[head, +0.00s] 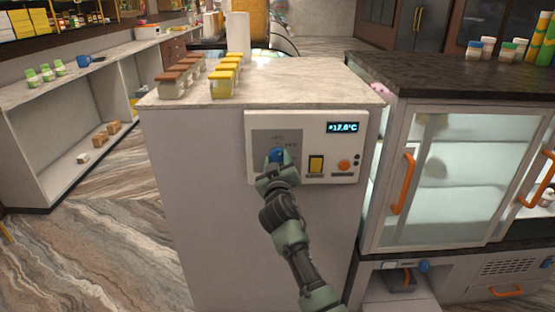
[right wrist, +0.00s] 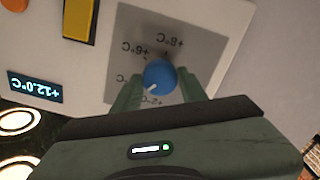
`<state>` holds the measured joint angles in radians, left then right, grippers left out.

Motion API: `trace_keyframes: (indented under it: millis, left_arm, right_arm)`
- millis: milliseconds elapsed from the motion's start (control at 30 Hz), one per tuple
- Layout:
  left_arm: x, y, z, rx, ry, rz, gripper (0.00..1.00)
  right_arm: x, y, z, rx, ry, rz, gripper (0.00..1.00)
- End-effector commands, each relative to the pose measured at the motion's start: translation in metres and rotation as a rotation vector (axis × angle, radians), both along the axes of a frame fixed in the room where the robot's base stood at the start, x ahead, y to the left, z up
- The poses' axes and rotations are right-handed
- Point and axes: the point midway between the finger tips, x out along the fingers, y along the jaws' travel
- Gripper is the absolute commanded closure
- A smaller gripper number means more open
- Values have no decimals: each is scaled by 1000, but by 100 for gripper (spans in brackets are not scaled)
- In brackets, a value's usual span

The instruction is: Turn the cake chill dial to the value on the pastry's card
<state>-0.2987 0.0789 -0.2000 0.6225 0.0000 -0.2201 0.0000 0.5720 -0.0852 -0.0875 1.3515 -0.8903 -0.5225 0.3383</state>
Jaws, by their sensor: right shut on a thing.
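The blue dial (head: 277,154) sits on the grey scale plate of a white control panel (head: 318,118) on the counter's front. My right gripper (head: 275,162) is at the dial, with its fingers on either side of it. In the right wrist view the dial (right wrist: 160,75) is between the fingertips of my right gripper (right wrist: 158,88), shut on it. Its white pointer mark faces lower left there. Printed labels such as +8°C and +6°C surround it; some are partly hidden by the fingers. I cannot see a pastry card clearly.
The panel also has a yellow switch (head: 316,164) and an orange knob (head: 344,166). Jars with brown lids (head: 172,87) and yellow lids (head: 222,85) stand on the counter top. A glass case with an orange handle (head: 404,183) stands to the right.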

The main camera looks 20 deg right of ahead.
Motion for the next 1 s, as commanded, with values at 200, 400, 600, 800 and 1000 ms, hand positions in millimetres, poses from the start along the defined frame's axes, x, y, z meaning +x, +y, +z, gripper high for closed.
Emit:
trace_keyframes:
  millis: [200,400,600,800,1000]
  left_arm:
    - [-1,0,7,-1,1,-1,64]
    - [-1,0,12,0,2,-1,64]
    - [-2,0,16,0,3,-1,64]
    - [-2,0,18,0,4,-1,64]
    - [-2,0,19,1,4,-1,64]
  right_arm:
    - [0,-2,1,-197,57,-3,98]
    - [0,-3,2,-356,104,-4,98]
    - [0,-3,1,-476,139,-5,98]
    - [0,-3,2,-550,159,-5,98]
    - [0,-4,2,-580,167,-6,98]
